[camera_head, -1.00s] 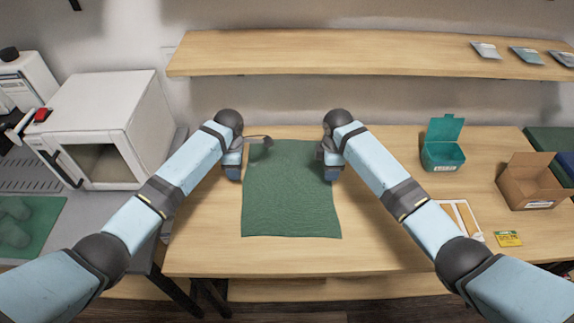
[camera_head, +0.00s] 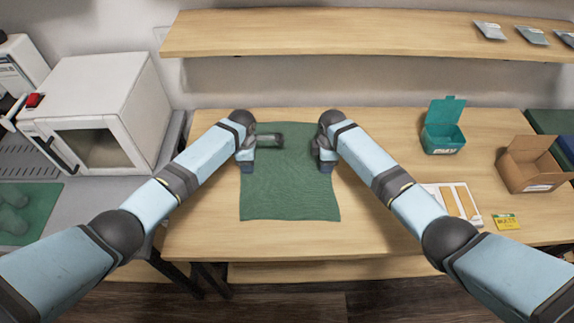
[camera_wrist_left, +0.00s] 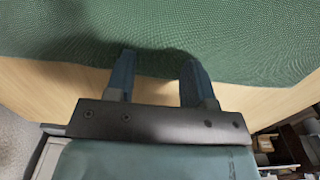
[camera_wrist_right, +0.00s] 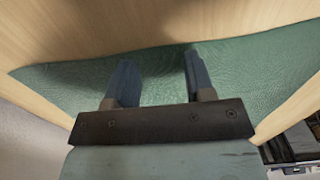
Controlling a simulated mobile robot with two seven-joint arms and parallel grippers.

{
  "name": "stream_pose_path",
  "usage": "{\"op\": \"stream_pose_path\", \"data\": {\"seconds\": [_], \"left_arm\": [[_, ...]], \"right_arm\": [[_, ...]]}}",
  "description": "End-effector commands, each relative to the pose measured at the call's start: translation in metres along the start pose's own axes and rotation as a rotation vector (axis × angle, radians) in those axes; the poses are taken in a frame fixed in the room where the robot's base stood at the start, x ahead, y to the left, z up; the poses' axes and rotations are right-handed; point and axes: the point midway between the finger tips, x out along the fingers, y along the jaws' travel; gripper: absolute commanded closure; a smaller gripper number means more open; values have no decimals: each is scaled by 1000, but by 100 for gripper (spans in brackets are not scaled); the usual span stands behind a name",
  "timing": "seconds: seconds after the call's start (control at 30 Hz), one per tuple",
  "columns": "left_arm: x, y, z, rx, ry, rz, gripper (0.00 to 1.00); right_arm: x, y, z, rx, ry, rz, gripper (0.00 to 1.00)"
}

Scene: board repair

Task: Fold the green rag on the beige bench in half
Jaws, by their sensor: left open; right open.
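The green rag (camera_head: 290,190) lies spread out and unfolded on the beige bench (camera_head: 200,225), with its near edge toward me. My left gripper (camera_head: 246,168) is open at the rag's left edge, toward the far half. In the left wrist view its two fingers (camera_wrist_left: 157,78) reach over the rag's edge (camera_wrist_left: 155,40). My right gripper (camera_head: 326,168) is open at the rag's right edge, opposite the left one. In the right wrist view its fingers (camera_wrist_right: 158,75) are spread over the rag (camera_wrist_right: 150,78). I cannot tell whether either gripper touches the cloth.
A teal open box (camera_head: 442,138), a cardboard box (camera_head: 530,170), a white tray with tan strips (camera_head: 452,203) and a yellow packet (camera_head: 506,221) are on the bench's right. A shelf (camera_head: 350,38) hangs above the back. A white oven-like box (camera_head: 105,100) stands at left.

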Motion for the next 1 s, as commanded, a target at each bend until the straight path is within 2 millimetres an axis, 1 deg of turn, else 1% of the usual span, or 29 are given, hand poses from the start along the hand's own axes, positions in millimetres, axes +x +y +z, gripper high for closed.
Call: {"op": "stream_pose_path", "data": {"seconds": [0.17, 0.27, 0.33, 0.7, 1.0], "left_arm": [[0, 0, 0, 0, 0, 0, 51], [5, 0, 0, 0, 0, 0, 51], [3, 0, 0, 0, 0, 0, 58], [3, 0, 0, 0, 0, -1, 100], [3, 0, 0, -1, 1, -1, 100]], "right_arm": [[0, 0, 0, 0, 0, 0, 51], [5, 0, 0, 0, 0, 0, 51], [3, 0, 0, 0, 0, 0, 58], [3, 0, 0, 0, -1, -1, 100], [4, 0, 0, 0, -1, -1, 100]]}}
